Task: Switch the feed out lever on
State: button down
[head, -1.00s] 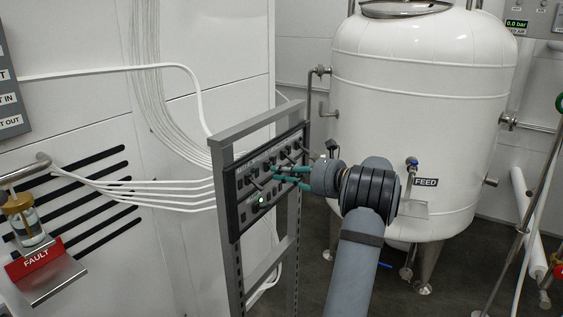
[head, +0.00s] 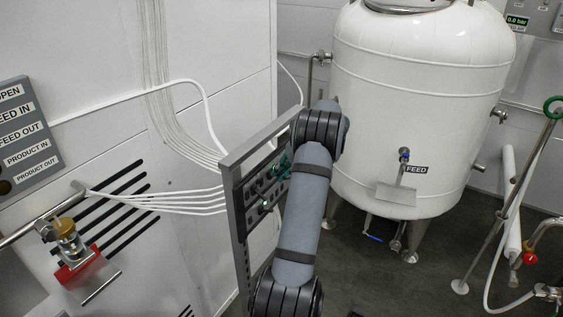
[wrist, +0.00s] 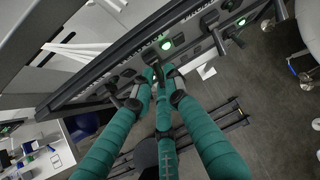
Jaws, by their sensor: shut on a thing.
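The control panel (head: 236,203) is a dark box with rows of black levers, set on a grey metal frame. My gripper (wrist: 160,76) has teal fingers and is at the panel face. Its fingertips are closed around a dark lever (wrist: 157,68) in the wrist view. The lettering by it is too blurred for me to tell which lever it is. Green lights (wrist: 166,44) glow on the panel near the fingertips. In the head view my arm covers the panel's right part, and the teal fingers (head: 280,165) show only partly.
A grey sign (head: 22,135) listing FEED OUT is at the far left. White cables (head: 160,195) run into the panel's left side. Open floor (head: 390,285) lies to the right.

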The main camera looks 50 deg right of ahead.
jog(key=shift+s+d+g+p, duration=0.2)
jog(key=shift+d+g+p, duration=0.1)
jog(key=shift+p, duration=0.1)
jog(key=c, duration=1.8)
grip_release()
jog(key=shift+w+a, duration=0.1)
jog(key=v, duration=1.2)
